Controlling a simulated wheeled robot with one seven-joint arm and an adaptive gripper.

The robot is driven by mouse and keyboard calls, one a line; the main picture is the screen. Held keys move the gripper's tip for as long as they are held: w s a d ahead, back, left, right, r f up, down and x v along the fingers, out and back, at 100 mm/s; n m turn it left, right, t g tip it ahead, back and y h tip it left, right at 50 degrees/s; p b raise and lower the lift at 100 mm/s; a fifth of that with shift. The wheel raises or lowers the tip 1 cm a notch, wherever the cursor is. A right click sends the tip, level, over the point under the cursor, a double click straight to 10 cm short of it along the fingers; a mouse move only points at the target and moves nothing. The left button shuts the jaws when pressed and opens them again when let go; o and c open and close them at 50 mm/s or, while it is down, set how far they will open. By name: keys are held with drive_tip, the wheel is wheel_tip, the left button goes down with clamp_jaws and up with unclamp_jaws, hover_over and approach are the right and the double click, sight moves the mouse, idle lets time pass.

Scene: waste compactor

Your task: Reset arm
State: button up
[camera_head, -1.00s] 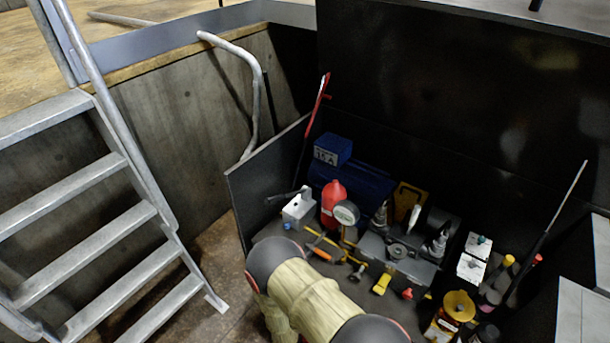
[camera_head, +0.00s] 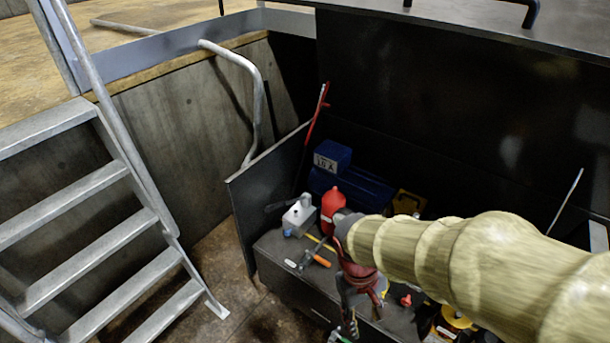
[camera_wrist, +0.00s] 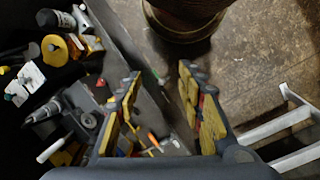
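My arm (camera_head: 470,260) in its pale ribbed sleeve reaches in from the right of the head view. Its dark red wrist (camera_head: 358,270) bends down, and my gripper (camera_head: 343,333) hangs low in front of the tool bench, partly cut off by the frame. In the wrist view my gripper (camera_wrist: 160,75) has its two yellow-padded fingers spread apart with nothing between them. The bench edge and brown floor show beyond the fingers.
The dark bench (camera_head: 290,275) holds a red bottle (camera_head: 331,207), a blue box (camera_head: 332,156), a grey-white box (camera_head: 299,217) and several tools. My arm hides part of it. Metal stairs (camera_head: 90,190) stand left; the floor (camera_head: 215,262) between is clear.

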drive_tip(key=s+d+r+m+t+y, duration=0.1)
drive_tip(key=d+r+m+t, duration=0.1)
drive_tip(key=r, duration=0.7)
drive_tip(key=s+d+r+m+t+y+p, duration=0.1)
drive_tip(key=r+t, duration=0.4)
drive_tip(key=r, duration=0.5)
drive_tip(key=d+m, duration=0.1)
drive_tip(key=d, duration=0.1)
drive_tip(key=shift+s+d+r, duration=0.2)
drive_tip(key=shift+d+r, duration=0.05)
drive_tip(key=shift+d, duration=0.1)
